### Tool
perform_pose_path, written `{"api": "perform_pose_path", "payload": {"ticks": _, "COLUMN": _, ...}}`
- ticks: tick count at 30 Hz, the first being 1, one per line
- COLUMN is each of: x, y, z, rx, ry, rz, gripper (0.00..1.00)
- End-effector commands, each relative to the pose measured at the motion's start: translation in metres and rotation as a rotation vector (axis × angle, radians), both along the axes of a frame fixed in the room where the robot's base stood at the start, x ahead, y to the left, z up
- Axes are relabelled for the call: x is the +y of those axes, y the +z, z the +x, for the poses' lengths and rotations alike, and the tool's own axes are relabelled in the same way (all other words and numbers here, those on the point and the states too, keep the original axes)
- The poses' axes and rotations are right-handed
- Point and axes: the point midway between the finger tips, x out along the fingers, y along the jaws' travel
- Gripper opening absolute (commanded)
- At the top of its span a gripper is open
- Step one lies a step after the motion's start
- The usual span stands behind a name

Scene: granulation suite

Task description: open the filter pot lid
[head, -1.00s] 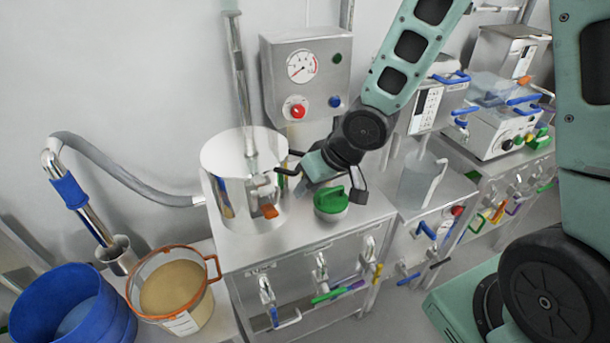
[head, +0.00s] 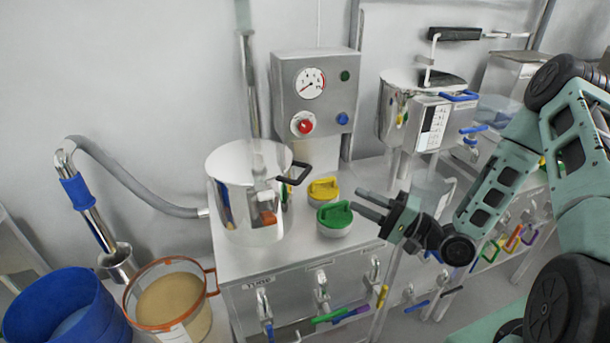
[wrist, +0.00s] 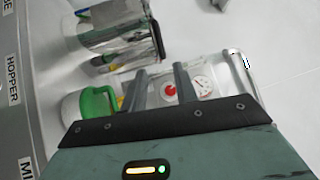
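A shiny steel pot (head: 232,205) stands on the left of the steel cabinet top, with a black handle (head: 297,174) on its right side and an orange-tipped latch (head: 267,217) on its front. I take it to be the filter pot. Its top looks covered, but glare keeps me from telling the lid's state. The pot also shows in the wrist view (wrist: 115,28). My gripper (head: 356,200) is open and empty, to the right of the pot and apart from it. Its fingertips point left, close to a green-handled cap (head: 335,214).
A yellow-handled cap (head: 322,188) sits behind the green one. A gauge box (head: 311,95) and an upright pipe (head: 248,85) stand behind. A blue tub (head: 62,305) and an orange-rimmed bucket (head: 170,300) are at lower left. Another steel vessel (head: 398,105) stands at back right.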

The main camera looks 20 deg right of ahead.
Motion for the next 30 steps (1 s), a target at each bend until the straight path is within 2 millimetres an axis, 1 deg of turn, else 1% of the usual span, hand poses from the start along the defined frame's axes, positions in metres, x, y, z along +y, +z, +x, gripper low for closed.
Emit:
{"api": "perform_pose_path", "payload": {"ticks": 1, "x": 0.008, "y": 0.005, "z": 0.007, "rx": -0.001, "ry": 0.004, "rz": 0.002, "gripper": 0.29}}
{"api": "perform_pose_path", "payload": {"ticks": 9, "x": 0.048, "y": 0.017, "z": 0.046, "rx": -0.001, "ry": 0.004, "rz": -0.001, "gripper": 0.29}}
{"api": "perform_pose_path", "payload": {"ticks": 18, "x": 0.087, "y": 0.027, "z": 0.087, "rx": 0.000, "ry": 0.003, "rz": -0.003, "gripper": 0.29}}
{"api": "perform_pose_path", "payload": {"ticks": 24, "x": 0.101, "y": 0.029, "z": 0.102, "rx": 0.000, "ry": 0.002, "rz": -0.003, "gripper": 0.29}}
{"api": "perform_pose_path", "payload": {"ticks": 30, "x": 0.104, "y": 0.029, "z": 0.105, "rx": 0.002, "ry": -0.001, "rz": -0.003, "gripper": 0.29}}
